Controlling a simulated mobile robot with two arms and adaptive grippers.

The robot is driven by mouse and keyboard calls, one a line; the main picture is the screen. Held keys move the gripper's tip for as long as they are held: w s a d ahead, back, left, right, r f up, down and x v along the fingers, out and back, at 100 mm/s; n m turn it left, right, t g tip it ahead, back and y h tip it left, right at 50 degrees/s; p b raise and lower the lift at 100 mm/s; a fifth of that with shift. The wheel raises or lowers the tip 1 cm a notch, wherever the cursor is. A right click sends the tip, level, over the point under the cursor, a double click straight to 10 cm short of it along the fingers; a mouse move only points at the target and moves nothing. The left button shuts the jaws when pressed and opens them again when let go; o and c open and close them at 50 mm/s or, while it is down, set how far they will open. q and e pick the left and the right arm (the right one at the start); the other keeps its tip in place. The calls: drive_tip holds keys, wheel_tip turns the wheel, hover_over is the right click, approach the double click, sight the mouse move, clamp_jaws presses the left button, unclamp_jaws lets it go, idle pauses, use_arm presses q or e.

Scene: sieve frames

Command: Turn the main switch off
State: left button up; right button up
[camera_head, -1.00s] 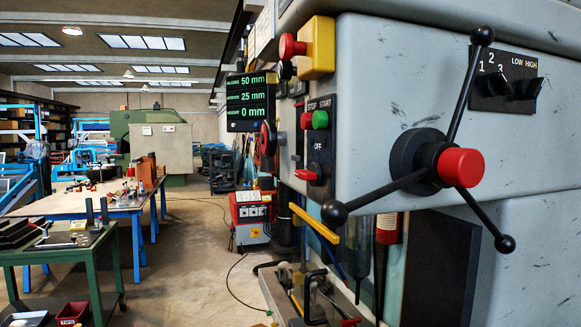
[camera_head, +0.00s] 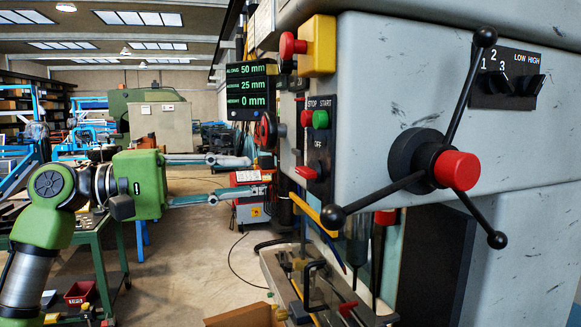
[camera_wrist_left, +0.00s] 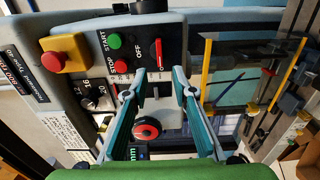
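The main switch (camera_head: 306,173) is a red handle on a dark plate marked OFF, below the STOP and START buttons. In the left wrist view the red switch handle (camera_wrist_left: 158,51) stands upright in the picture beside its OFF mark. My left gripper (camera_head: 256,175) is open, its two fingers pointing right toward the panel, to the left of the switch. In the left wrist view the open fingertips (camera_wrist_left: 160,76) lie below the handle, apart from it, with nothing between them. My right gripper is not in view.
Close by are the red STOP (camera_head: 306,118) and green START (camera_head: 321,119) buttons, and a red mushroom button (camera_head: 291,44) on a yellow box. A black-and-red knob (camera_wrist_left: 146,130) sits between my fingers' lower parts in the wrist view. A three-armed handle (camera_head: 458,170) juts out at right.

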sight(300, 173)
use_arm(q)
drive_tip(key=p+x, duration=0.3)
drive_tip(key=x, duration=0.6)
drive_tip(key=shift+d, duration=0.1)
drive_tip(key=shift+w+d, duration=0.1)
drive_tip(key=shift+d, duration=0.25)
drive_tip(key=shift+c, duration=0.4)
clamp_jaws()
